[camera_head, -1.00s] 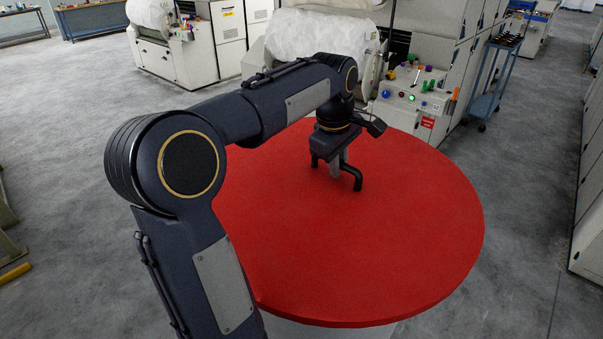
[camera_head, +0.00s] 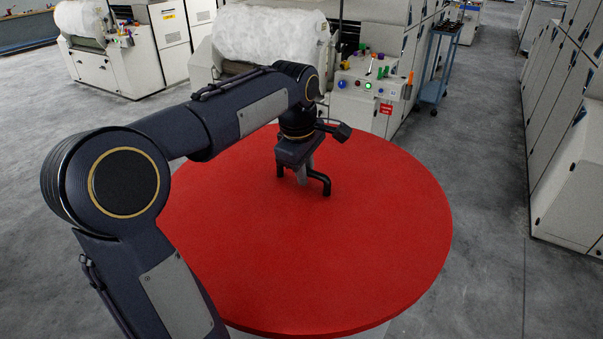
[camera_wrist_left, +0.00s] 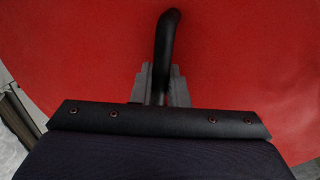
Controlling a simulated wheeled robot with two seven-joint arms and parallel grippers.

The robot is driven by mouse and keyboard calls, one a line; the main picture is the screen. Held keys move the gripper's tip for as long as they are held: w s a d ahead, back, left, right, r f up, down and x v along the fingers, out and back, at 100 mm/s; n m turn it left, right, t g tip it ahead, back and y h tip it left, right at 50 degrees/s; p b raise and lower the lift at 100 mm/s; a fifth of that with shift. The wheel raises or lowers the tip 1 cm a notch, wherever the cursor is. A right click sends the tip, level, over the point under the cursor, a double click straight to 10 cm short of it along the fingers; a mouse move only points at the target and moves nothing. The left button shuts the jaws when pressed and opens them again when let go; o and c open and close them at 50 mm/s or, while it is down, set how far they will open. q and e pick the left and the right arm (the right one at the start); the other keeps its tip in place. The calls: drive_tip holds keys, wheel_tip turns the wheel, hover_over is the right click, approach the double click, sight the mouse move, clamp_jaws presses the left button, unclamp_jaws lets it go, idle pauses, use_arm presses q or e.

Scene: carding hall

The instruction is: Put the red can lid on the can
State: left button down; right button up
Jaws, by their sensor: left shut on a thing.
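The red can lid (camera_head: 370,240) is a wide, flat red disc with a black arched handle (camera_head: 325,182) near its far side. My left gripper (camera_head: 302,176) points down over it, its grey fingers shut on the handle. In the left wrist view, the black handle (camera_wrist_left: 166,45) runs out from between the grey fingers (camera_wrist_left: 160,84), with the red lid (camera_wrist_left: 240,60) behind. The lid looks level. A pale surface shows under its near edge; I cannot tell whether this is the can. My right gripper is not in view.
Behind the lid stand a carding machine with a white roll (camera_head: 262,38) and a control panel (camera_head: 368,88). A blue trolley (camera_head: 436,70) stands further right. White cabinets (camera_head: 568,190) line the right side. Grey floor (camera_head: 485,220) lies clear between lid and cabinets.

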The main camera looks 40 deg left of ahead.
sight(299, 193)
use_arm(q)
drive_tip(key=shift+f, duration=0.1)
drive_tip(key=c, duration=1.4)
unclamp_jaws()
wheel_tip(299, 193, up, 12)
drive_tip(key=s, duration=0.2)
drive_tip(key=shift+s+p, duration=0.2)
drive_tip(key=shift+p, duration=0.2)
drive_tip(key=shift+d+f, duration=0.1)
drive_tip(key=shift+d, duration=0.05)
